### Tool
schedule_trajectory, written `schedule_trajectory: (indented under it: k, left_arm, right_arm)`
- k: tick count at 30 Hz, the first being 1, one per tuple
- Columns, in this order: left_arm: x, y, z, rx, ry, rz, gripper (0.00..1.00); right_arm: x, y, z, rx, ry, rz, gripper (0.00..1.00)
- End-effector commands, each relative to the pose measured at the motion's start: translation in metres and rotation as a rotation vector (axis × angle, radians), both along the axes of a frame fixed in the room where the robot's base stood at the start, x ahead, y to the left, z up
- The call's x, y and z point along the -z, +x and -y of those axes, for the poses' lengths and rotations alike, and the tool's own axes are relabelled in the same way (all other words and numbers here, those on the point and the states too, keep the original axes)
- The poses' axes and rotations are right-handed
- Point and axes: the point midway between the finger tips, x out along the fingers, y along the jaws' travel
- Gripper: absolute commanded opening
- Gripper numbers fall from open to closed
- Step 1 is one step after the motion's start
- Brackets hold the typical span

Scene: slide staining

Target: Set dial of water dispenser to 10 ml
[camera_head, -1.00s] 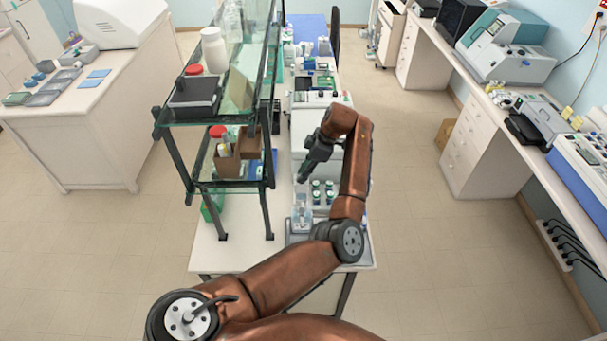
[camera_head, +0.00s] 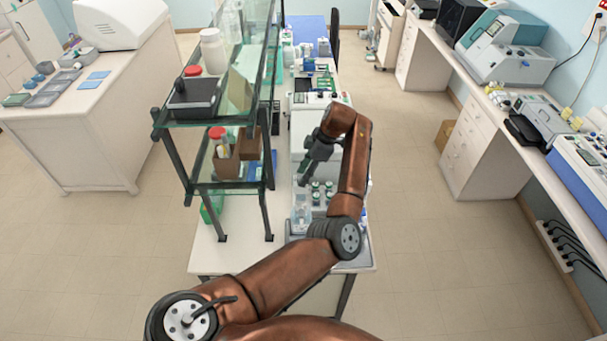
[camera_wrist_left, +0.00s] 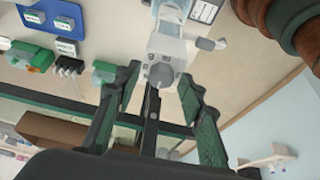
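The water dispenser (camera_wrist_left: 172,48) shows in the left wrist view as a pale grey body with a round grey dial (camera_wrist_left: 160,76) on its front. The dial's scale is too small to read. My left gripper (camera_wrist_left: 158,80) is open, with one green-padded finger on each side of the dial in the picture; I see no clear contact. In the head view my left gripper (camera_head: 304,180) points down over the near part of the centre bench, close to a small clear and grey item (camera_head: 301,212). My right gripper is not in view.
A glass shelf rack (camera_head: 215,187) stands just left of my left arm.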

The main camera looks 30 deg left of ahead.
Motion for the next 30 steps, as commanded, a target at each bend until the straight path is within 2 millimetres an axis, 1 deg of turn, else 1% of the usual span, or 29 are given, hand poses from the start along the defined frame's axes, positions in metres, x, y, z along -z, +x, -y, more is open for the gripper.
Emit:
schedule_trajectory:
  k: [5,8,11,14,21,24,27,30]
  left_arm:
    - [0.0,0.0,0.0,0.0,0.0,0.0,0.39]
    - [-0.001,0.0,0.0,0.0,0.0,0.0,0.39]
    - [-0.007,0.002,0.002,0.001,0.001,0.002,0.39]
    - [-0.019,0.005,0.006,0.001,0.001,0.002,0.39]
    - [-0.067,0.015,0.024,0.002,-0.002,0.003,0.39]
    - [-0.084,0.019,0.03,0.002,-0.002,0.003,0.39]
    - [-0.097,0.022,0.034,0.0,-0.002,0.001,0.39]
    - [-0.106,0.024,0.037,0.001,-0.001,0.0,0.39]
  right_arm:
    - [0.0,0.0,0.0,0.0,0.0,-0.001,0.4]
    - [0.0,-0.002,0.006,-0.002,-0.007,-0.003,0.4]
    - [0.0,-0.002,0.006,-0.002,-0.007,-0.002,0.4]
    - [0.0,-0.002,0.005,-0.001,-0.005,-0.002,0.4]
    - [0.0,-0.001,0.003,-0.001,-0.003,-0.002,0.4]
    - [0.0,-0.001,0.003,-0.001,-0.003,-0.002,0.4]
    - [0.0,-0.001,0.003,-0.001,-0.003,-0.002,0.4]
    - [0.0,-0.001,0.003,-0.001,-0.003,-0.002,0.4]
